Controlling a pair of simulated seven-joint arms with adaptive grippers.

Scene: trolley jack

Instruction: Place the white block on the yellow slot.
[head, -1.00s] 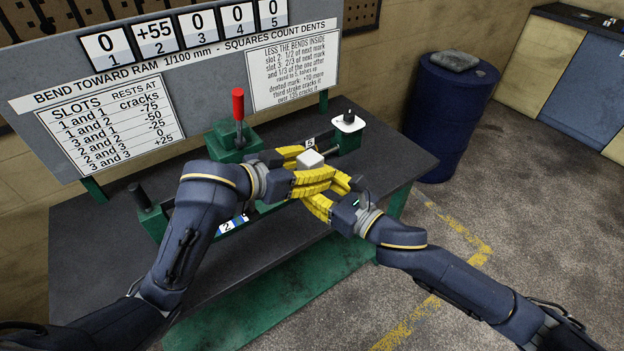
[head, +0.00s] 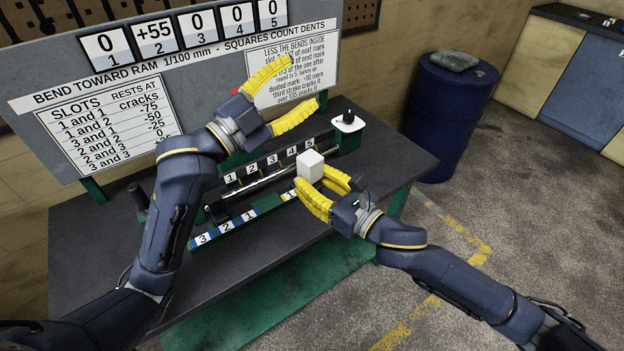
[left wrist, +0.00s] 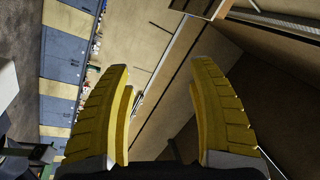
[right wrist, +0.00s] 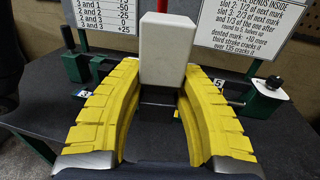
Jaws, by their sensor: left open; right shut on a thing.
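The white block (head: 310,164) is held upright between the yellow fingertips of my right gripper (head: 318,184), above the right part of the bench press. In the right wrist view the block (right wrist: 163,52) stands up between the fingertips. My left gripper (head: 298,84) is open and empty, raised in front of the sign board. The front rail (head: 238,222) carries blue and white slot labels 3, 2, 1 and another 1. I cannot make out a yellow slot; the rail's right part is hidden behind my right gripper.
A back rail with number plates 1 to 5 (head: 272,160) runs behind the front rail. A white-topped post with a black knob (head: 348,122) stands at its right end. The red lever tip (head: 235,91) shows behind my left arm. The dark bench top (head: 400,160) is clear at right.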

